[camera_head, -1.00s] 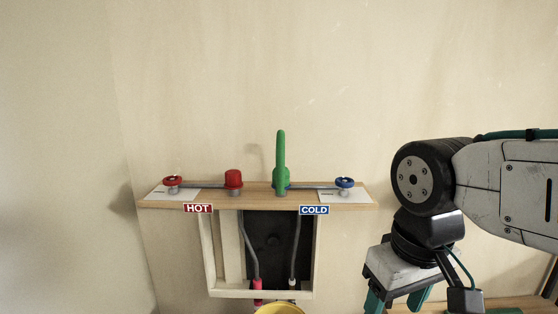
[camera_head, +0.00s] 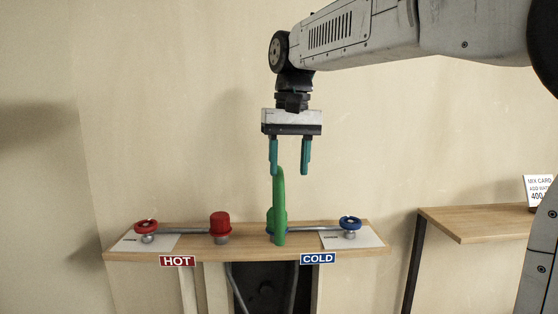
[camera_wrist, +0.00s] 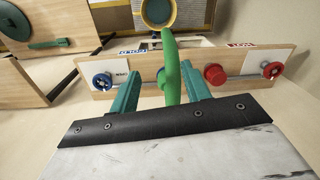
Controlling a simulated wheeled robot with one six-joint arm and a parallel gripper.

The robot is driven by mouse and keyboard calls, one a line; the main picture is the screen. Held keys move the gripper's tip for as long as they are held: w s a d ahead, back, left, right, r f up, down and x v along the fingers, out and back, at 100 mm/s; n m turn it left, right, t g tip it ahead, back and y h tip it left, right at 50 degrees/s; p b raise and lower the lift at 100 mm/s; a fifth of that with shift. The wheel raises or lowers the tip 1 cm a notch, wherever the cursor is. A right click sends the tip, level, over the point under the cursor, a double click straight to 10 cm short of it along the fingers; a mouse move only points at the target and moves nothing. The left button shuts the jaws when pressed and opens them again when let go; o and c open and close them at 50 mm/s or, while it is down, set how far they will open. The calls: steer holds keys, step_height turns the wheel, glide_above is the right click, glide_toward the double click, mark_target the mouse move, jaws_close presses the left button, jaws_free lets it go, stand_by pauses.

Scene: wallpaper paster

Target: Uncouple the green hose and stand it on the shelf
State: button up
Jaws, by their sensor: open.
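The green hose (camera_head: 279,205) stands upright on a coupling in the middle of the wooden shelf (camera_head: 200,254), on the COLD side. It also shows in the wrist view (camera_wrist: 171,70), rising between my fingers. My gripper (camera_head: 289,172) is open with its teal fingers pointing down, just above the hose top; the left finger overlaps the hose's line in the head view. In the wrist view my gripper (camera_wrist: 160,88) has a finger on each side of the hose, and I cannot tell whether either touches it.
A red cap (camera_head: 220,224) stands left of the hose. A red valve wheel (camera_head: 146,226) and a blue valve wheel (camera_head: 350,223) flank them. HOT and COLD labels mark the front edge. A second table (camera_head: 480,221) stands at right. A yellow bucket (camera_wrist: 158,12) shows in the wrist view.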

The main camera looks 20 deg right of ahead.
mark_target(281, 190)
steer(key=f, duration=0.2)
steer(key=a+f, duration=0.1)
steer(key=f, duration=0.1)
steer(key=a+f, duration=0.1)
steer(key=f, duration=0.2)
steer(key=shift+s+a, duration=0.15)
steer(key=shift+s, duration=0.05)
steer(key=shift+f, duration=0.35)
steer(key=shift+r, duration=0.1)
jaws_close()
